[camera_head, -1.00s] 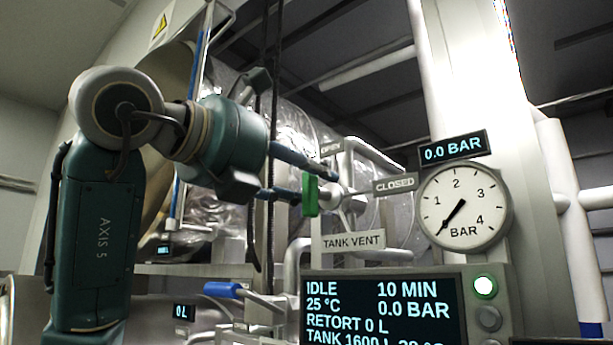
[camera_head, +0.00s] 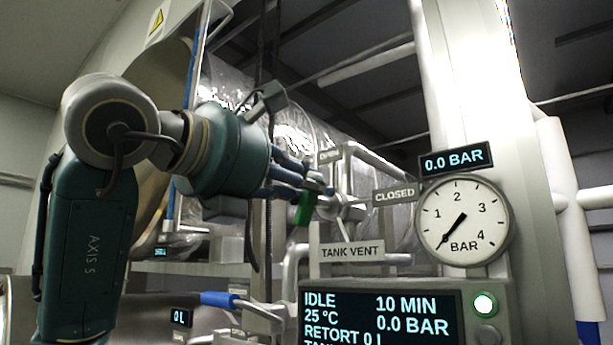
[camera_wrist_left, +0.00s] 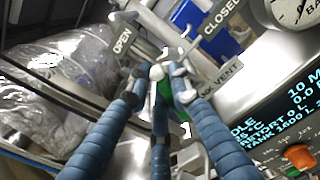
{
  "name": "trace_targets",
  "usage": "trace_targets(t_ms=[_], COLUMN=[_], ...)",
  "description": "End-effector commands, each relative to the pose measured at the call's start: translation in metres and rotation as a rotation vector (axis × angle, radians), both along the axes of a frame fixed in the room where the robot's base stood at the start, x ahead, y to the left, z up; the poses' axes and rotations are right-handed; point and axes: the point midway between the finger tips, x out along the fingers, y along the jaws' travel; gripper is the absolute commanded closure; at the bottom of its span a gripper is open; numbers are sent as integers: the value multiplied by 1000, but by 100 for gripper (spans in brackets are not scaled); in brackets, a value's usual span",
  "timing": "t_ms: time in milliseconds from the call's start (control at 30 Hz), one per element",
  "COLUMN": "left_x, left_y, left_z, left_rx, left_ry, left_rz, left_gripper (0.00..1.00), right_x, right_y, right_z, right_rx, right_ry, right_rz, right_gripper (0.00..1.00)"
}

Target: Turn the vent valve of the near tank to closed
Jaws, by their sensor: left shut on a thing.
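The vent valve's green handle (camera_head: 304,211) is on the pipe above the "TANK VENT" plate (camera_head: 350,252). It is tilted, its lower end to the left. The "OPEN" plate (camera_head: 330,155) is above it and the "CLOSED" plate (camera_head: 395,194) is to its right. My left gripper (camera_head: 318,184) comes in from the left and is shut on the green handle. In the left wrist view, its blue fingers meet around the handle (camera_wrist_left: 180,104) and hide much of it. My right gripper is not in view.
A round gauge (camera_head: 463,221) near zero and a "0.0 BAR" display (camera_head: 456,159) are to the right. A control panel showing IDLE (camera_head: 383,313) is below. A blue-handled valve (camera_head: 219,299) is at lower left. White pipes run behind the vent valve.

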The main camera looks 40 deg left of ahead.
Motion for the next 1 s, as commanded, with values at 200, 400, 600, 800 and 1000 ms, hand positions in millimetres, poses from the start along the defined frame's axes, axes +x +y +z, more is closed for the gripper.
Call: trace_targets(t_ms=[200, 400, 600, 800, 1000], left_x=[0, -1, -1, -1, -1], left_y=[-4, -8, -11, -14, -16], left_z=[2, 0, -2, -6, -9], left_rx=[209, 399, 588, 776, 945], left_ry=[-17, -31, -47, -60, -74], left_rz=[1, 0, -1, -1, -1], left_gripper=[100, 100, 100, 100, 100], right_x=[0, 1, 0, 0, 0], right_y=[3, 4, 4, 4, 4], right_z=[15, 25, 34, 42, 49], right_rx=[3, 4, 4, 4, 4], right_ry=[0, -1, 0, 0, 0], right_rz=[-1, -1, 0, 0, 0], right_gripper=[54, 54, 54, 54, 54])
